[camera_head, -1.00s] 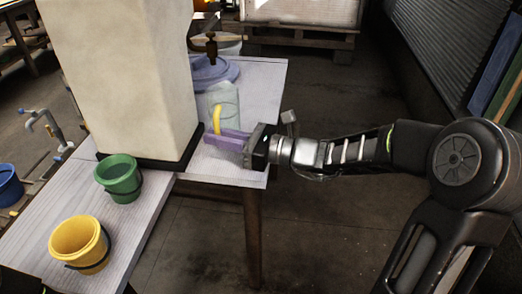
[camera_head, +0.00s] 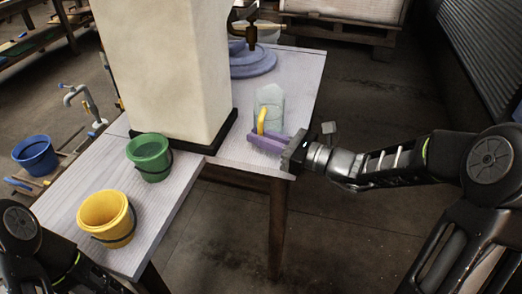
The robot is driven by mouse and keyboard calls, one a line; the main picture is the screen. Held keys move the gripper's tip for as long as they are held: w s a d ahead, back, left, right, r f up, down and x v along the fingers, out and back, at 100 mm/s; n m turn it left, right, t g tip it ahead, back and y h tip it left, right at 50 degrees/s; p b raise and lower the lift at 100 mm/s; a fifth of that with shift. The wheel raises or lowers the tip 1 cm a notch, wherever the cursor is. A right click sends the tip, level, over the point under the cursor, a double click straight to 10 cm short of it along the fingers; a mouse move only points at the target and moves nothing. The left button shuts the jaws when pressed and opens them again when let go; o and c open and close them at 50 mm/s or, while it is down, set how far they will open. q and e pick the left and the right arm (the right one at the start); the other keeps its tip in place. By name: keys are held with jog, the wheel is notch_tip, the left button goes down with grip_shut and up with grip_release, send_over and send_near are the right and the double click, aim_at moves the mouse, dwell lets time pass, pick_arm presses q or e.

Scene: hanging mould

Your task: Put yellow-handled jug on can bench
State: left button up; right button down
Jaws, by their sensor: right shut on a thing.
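The yellow-handled jug (camera_head: 272,98) is clear, with a yellow handle on its near side. It is upright over the right part of the pale bench (camera_head: 300,85); I cannot tell whether its base touches the top. My right gripper (camera_head: 262,140), with purple fingers, is shut on the jug at its handle, and the fingers hide the handle's lower end. My left arm shows at the lower left, but its gripper is out of view. I cannot tell which surface is the can bench.
A tall pale block (camera_head: 165,65) stands on a dark base between the bench parts. A green bucket (camera_head: 150,160) and a yellow bucket (camera_head: 106,215) stand on the left part. A purple round lid-like thing (camera_head: 252,62) and a brown tap (camera_head: 251,36) are behind the jug.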

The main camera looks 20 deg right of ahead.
jog(key=shift+f+b, duration=0.45)
jog(key=shift+f, duration=1.35)
jog(key=shift+f, duration=0.1)
jog(key=c, duration=1.5)
grip_release()
jog(key=shift+o, duration=0.2)
jog(key=p+v, duration=0.1)
jog(key=v, duration=1.1)
